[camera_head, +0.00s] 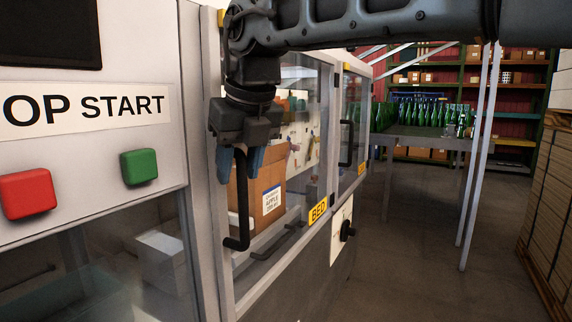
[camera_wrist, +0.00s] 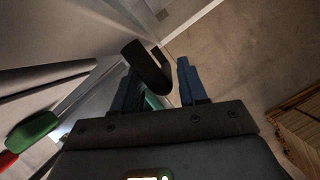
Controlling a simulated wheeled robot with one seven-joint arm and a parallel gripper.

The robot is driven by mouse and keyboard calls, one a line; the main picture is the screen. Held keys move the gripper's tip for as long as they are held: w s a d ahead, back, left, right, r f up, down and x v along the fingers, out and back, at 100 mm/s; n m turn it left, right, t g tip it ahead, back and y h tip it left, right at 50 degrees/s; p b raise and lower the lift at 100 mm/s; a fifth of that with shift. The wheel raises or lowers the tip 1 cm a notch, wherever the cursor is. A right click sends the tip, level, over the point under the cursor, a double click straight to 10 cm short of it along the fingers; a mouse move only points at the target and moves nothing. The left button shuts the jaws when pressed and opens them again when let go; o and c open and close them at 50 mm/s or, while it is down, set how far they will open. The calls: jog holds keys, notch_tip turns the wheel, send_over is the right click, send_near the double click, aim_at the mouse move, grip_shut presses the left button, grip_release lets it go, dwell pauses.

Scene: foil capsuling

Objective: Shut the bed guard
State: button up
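The bed guard is a clear panel in a grey frame with a yellow BED label (camera_head: 318,210) on its lower rail. Its black upright handle (camera_head: 243,205) is near the panel's left edge. My gripper (camera_head: 240,160) reaches down at the upper part of this handle, with one blue finger on each side. In the wrist view, the handle (camera_wrist: 150,68) shows between the two separated fingertips of my gripper (camera_wrist: 158,66), with a gap beside the right finger. I cannot tell whether the guard sits flush in its frame.
A cardboard box (camera_head: 270,195) is behind the panel. A red button (camera_head: 27,192) and a green button (camera_head: 139,166) are on the left. A black knob (camera_head: 347,231) is below the label. Green bottles (camera_head: 420,112) stand on a table behind. The floor (camera_head: 410,260) at right is clear beside a pallet stack (camera_head: 550,200).

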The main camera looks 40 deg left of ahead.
jog(key=shift+s+a+r, duration=0.1)
jog(key=shift+s+a, duration=0.05)
jog(key=shift+s, duration=0.15)
jog(key=v, duration=0.7)
jog(key=shift+w+r, duration=0.15)
jog(key=shift+w, duration=0.1)
jog(key=shift+d+r, duration=0.1)
jog(key=shift+d, duration=0.2)
